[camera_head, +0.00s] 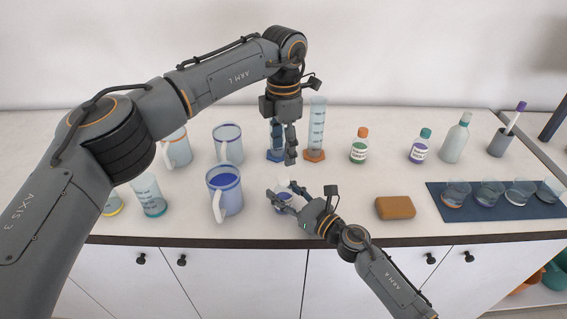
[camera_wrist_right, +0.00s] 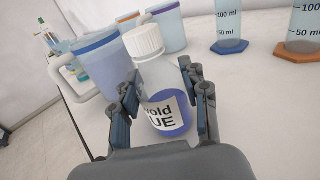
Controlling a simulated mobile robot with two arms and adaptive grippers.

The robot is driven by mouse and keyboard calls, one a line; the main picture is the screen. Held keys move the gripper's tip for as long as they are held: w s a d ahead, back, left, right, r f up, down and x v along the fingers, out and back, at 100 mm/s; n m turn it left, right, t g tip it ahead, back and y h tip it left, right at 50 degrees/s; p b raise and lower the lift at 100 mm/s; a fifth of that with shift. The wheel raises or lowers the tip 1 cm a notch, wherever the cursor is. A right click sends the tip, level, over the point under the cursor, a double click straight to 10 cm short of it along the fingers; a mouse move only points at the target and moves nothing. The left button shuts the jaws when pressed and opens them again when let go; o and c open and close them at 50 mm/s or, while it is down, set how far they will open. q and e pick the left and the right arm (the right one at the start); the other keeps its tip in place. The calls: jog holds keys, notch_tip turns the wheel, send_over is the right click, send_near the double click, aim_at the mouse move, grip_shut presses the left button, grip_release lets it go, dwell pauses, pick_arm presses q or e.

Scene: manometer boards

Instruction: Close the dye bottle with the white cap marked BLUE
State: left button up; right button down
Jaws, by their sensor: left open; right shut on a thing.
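The dye bottle (camera_wrist_right: 160,95) is clear, holds blue liquid and has a white label ending in "UE". It stands upright between the fingers of my right gripper (camera_wrist_right: 160,105), which is shut on it. A white ribbed cap (camera_wrist_right: 143,41) sits on top of its neck; I cannot tell how tight it is. In the head view the bottle (camera_head: 283,197) is near the front edge, partly hidden by the right gripper (camera_head: 284,196). My left gripper (camera_head: 290,155) is open and empty, pointing down above and behind the bottle, apart from it.
A jug of blue liquid (camera_head: 226,190) stands close left of the bottle. Cylinders with blue and orange (camera_head: 315,155) bases stand behind. Green (camera_head: 359,149) and purple (camera_head: 419,149) dye bottles, a brown sponge (camera_head: 395,208) and a dark mat (camera_head: 480,213) with glasses are to the right.

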pick_arm(q)
notch_tip(320, 180, up, 4)
dwell(0.4)
pick_arm(e)
jog(key=c, duration=0.6)
grip_release()
jog(key=shift+d, duration=0.1)
jog(key=v, duration=1.2)
jog(key=shift+r, duration=0.1)
